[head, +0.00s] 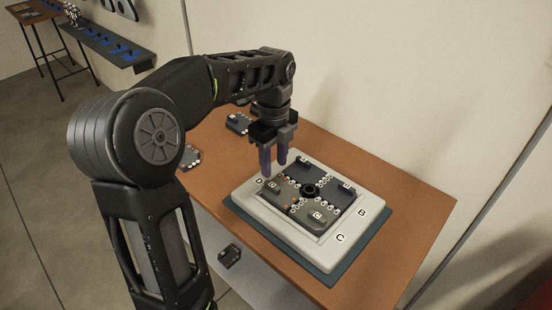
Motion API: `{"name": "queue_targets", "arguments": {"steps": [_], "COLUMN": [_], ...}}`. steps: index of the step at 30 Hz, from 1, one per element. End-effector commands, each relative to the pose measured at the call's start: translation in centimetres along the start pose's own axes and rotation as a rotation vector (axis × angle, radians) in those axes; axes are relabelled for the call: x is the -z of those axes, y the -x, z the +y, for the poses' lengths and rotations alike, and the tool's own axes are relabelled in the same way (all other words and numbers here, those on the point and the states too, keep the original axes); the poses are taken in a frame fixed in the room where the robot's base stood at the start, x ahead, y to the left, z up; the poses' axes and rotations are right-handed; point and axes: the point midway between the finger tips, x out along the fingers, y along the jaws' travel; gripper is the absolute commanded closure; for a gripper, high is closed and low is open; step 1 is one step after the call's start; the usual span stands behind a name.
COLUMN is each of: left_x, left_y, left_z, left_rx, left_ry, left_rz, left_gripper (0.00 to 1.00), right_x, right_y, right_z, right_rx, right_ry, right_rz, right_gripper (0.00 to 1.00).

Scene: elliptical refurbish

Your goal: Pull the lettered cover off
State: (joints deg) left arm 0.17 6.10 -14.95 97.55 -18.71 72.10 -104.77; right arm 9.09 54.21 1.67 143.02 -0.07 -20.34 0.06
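The lettered cover is a pale, rounded rectangular frame (350,228) marked with letters such as B, C and D. It lies on a dark green mat on the brown table. Inside its opening are dark modules with lettered blocks (317,210) and a round black knob (310,191) at the centre. My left gripper (273,168) points down over the cover's far left edge, near the letter D. Its two dark purple fingers stand apart with nothing visible between them. Whether the fingertips touch the cover is unclear. My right gripper is out of view.
The brown table (400,195) is clear to the right of the mat. Dark modules lie at its back left (238,123) and left edge (190,157). Another module (229,256) sits on a lower pale surface. A wall stands close behind the table.

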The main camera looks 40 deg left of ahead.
Motion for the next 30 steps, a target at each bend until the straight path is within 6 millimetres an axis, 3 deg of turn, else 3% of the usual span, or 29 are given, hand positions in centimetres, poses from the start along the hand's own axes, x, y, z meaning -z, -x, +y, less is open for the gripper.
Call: {"name": "queue_targets", "arguments": {"steps": [5, 18, 30], "left_x": [0.0, 0.0, 0.0], "left_y": [-1.0, -6.9, -7.8], "left_z": [0.1, 0.1, 0.0], "left_rx": [-0.004, -0.003, -0.001], "left_ry": [0.000, 0.000, 0.000], "left_rz": [0.001, 0.001, 0.000], "left_gripper": [0.60, 0.60, 0.60], "right_x": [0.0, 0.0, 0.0], "right_y": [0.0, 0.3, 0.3], "right_z": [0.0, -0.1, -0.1], "right_rx": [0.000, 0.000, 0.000], "right_ry": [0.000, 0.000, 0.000], "right_rz": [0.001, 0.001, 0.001], "right_gripper": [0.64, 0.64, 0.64]}}
